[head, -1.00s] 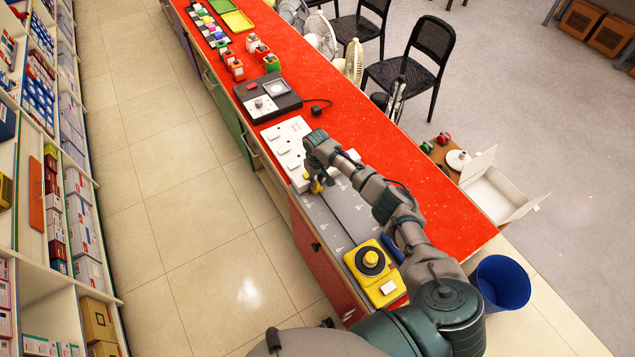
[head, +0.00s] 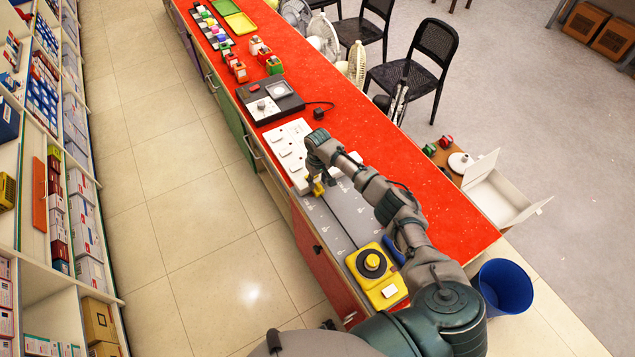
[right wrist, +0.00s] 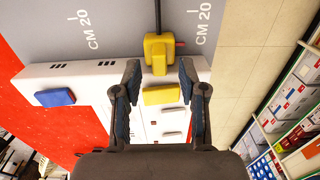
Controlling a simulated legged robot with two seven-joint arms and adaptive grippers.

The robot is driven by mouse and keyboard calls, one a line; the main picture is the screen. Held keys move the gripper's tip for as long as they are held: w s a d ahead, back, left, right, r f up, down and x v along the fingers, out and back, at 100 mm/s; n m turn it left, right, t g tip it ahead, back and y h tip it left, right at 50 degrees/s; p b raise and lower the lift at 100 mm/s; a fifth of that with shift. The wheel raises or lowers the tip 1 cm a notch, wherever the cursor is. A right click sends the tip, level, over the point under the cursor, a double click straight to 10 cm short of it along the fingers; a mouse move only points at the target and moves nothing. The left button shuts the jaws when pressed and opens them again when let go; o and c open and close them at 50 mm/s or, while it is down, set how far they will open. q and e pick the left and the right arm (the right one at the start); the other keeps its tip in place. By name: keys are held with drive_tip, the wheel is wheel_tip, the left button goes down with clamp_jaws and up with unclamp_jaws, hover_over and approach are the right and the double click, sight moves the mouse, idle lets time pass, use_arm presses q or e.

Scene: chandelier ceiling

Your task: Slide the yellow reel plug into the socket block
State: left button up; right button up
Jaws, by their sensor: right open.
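The yellow plug (right wrist: 158,48) sits at the edge of the white socket block (right wrist: 88,77), its black cable running away across the grey mat. Its narrow front end overlaps the block's edge; I cannot tell how far it is inserted. My right gripper (right wrist: 160,72) is open, with a fingertip on either side of the plug's front end and a gap to each. In the head view, the right gripper (head: 317,181) is over the near end of the socket block (head: 286,148), with the yellow plug (head: 316,188) below it. The yellow reel (head: 371,263) stands at the mat's near end. My left gripper is out of view.
The block carries a yellow switch (right wrist: 162,94) and a blue one (right wrist: 54,97). A black device (head: 268,101) with a cable and plug (head: 319,114) is beyond it. The red counter (head: 440,205) is clear to the right. A blue bin (head: 503,286) stands on the floor.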

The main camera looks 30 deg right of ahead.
sight(318, 183)
wheel_tip(318, 183, up, 11)
drive_tip(key=shift+w+f, duration=0.2)
drive_tip(key=shift+s+f, duration=0.1)
drive_tip(key=shift+f, duration=0.05)
idle(0.4)
